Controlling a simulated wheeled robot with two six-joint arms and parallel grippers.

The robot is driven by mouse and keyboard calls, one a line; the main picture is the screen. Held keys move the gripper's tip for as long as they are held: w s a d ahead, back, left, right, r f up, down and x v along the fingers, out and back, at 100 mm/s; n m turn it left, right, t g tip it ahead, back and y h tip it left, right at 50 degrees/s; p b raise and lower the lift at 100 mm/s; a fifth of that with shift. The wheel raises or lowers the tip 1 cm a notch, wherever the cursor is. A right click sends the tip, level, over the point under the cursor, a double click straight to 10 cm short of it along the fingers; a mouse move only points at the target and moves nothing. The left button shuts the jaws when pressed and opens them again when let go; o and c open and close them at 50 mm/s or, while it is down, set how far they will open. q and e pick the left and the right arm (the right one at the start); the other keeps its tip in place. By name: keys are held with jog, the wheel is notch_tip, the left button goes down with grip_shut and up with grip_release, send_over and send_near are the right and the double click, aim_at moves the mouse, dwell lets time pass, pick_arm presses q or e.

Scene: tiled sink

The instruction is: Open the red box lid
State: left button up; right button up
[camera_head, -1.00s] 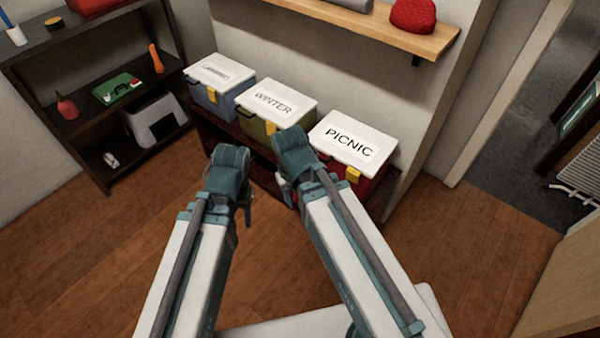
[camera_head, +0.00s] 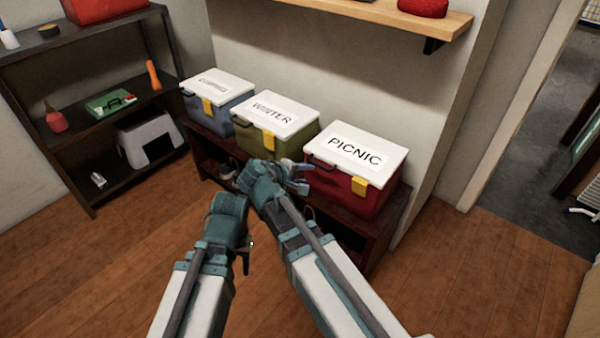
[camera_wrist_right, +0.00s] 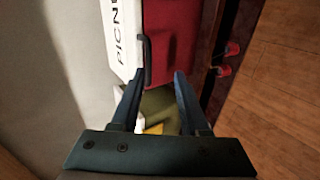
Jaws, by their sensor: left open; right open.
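The red box (camera_head: 345,190) has a white lid (camera_head: 357,148) marked PICNIC, which is shut. A yellow latch (camera_head: 361,184) is on its front and a dark handle (camera_head: 322,163) on its left side. My right gripper (camera_head: 300,180) is open just left of the red box, near its left side. In the right wrist view, the open fingers (camera_wrist_right: 157,100) point towards the red box (camera_wrist_right: 178,45), with the dark handle (camera_wrist_right: 146,62) just beyond the left fingertip. My left gripper (camera_head: 245,250) is open and low over the floor, left of the right arm, away from the boxes.
The low dark bench (camera_head: 385,222) also holds the green WINTER box (camera_head: 258,142) and a blue box (camera_head: 228,112). A wall shelf (camera_head: 400,18) is above. A dark shelf unit (camera_head: 75,130) stands at the left. The wooden floor (camera_head: 465,270) at right is clear.

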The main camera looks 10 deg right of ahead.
aim_at(317, 166)
jog(key=shift+n+t, duration=0.3)
jog(key=shift+n, duration=0.1)
jog(key=b+x, duration=0.1)
jog(key=x, duration=0.1)
jog(key=w+b+x, duration=0.1)
jog(key=b+x, duration=0.1)
jog(key=x, duration=0.1)
jog(key=r+b+x, duration=0.1)
jog(key=b+x, duration=0.1)
jog(key=x, duration=0.1)
jog(key=shift+w+a, duration=0.15)
jog(key=shift+w, duration=0.15)
jog(key=shift+b+x, duration=0.5)
jog(key=shift+x, duration=0.55)
jog(key=shift+d+r, duration=0.15)
jog(key=shift+d, duration=0.05)
grip_shut()
